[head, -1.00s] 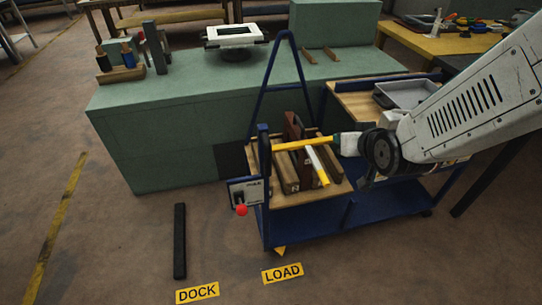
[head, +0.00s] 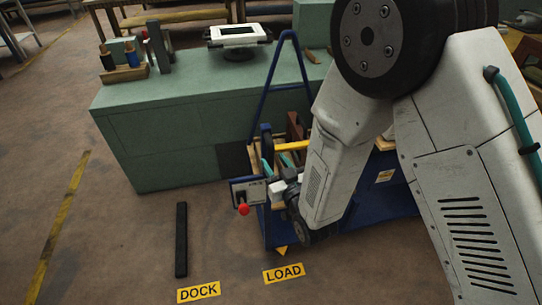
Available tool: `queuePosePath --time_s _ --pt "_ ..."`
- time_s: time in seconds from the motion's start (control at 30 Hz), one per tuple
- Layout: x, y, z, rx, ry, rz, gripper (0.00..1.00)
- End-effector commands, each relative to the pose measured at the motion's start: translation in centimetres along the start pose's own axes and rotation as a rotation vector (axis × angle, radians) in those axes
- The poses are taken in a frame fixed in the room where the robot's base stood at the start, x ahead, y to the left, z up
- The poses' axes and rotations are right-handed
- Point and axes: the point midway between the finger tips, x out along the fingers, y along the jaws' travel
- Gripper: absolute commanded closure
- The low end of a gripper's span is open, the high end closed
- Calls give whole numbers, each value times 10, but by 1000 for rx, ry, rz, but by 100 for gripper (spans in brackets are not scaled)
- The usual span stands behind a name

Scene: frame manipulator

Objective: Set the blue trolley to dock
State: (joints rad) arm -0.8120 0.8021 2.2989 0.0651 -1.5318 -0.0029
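The blue trolley (head: 280,230) stands in front of the green bench, its left end above the yellow LOAD label (head: 284,273). A yellow pointer (head: 281,251) under it points at LOAD. The yellow DOCK label (head: 198,292) lies on the floor further left. A small panel (head: 247,191) with a lever and red knob (head: 243,210) is on the trolley's left end. My gripper (head: 277,164) is at that end, right of the panel; its two teal fingers look apart, with nothing seen held. My arm hides most of the trolley's right part and load.
A black bar (head: 181,240) lies on the floor left of the trolley. The green bench (head: 150,135) stands behind, bearing a white-framed device (head: 238,32) and a small rack (head: 124,74). A yellow floor line (head: 62,220) runs at the left.

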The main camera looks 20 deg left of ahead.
Motion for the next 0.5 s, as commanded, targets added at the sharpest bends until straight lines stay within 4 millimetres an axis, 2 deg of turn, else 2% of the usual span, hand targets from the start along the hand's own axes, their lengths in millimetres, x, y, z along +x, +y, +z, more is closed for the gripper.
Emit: queuePosePath --time_s 0.1,0.2,0.5 --pt "18 0 0 0 0 0 61" --pt "28 0 0 0 0 1 61" --pt "34 0 0 0 -2 1 61"
